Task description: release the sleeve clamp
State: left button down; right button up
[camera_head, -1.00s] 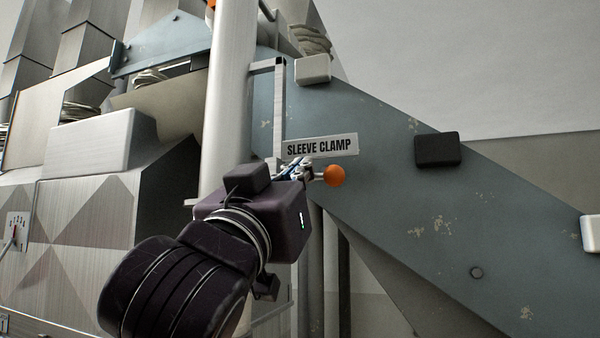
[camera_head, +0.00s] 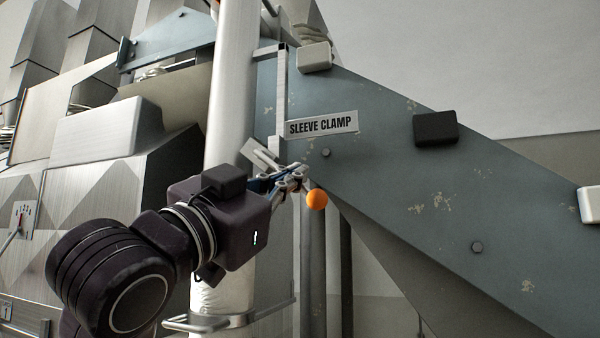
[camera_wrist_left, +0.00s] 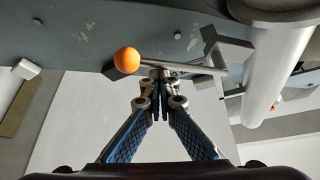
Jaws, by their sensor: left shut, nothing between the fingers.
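The sleeve clamp lever is a thin metal rod with an orange ball knob (camera_head: 316,199), below the "SLEEVE CLAMP" label (camera_head: 321,124) on the blue-grey panel. In the left wrist view, the knob (camera_wrist_left: 127,60) is at the left end of the rod (camera_wrist_left: 190,67), and a grey bracket (camera_wrist_left: 228,50) is at its right end. My left gripper (camera_head: 299,175) is shut, with its fingertips close beside the rod near the knob. In the wrist view the closed fingertips (camera_wrist_left: 160,76) overlap the rod's lower edge; I cannot tell whether they touch. My right gripper is not in view.
A thick white pipe (camera_head: 230,90) stands behind my left wrist. A black block (camera_head: 435,128) and pale blocks (camera_head: 315,57) stick out from the sloping panel (camera_head: 390,180). A metal handle bar (camera_head: 205,323) is below. Space right of the knob is clear.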

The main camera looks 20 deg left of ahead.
pick_arm(q)
jog(key=a+f+m+g+h+b, duration=0.1)
jog(key=a+f+m, duration=0.2)
jog(key=a, duration=0.3)
jog(key=shift+w+a+f+m+g+h+b, duration=0.2)
jog(key=shift+f+m+g+h+b, duration=0.15)
jog(key=shift+m, duration=0.25)
jog(key=shift+a, duration=0.15)
dwell(0.4)
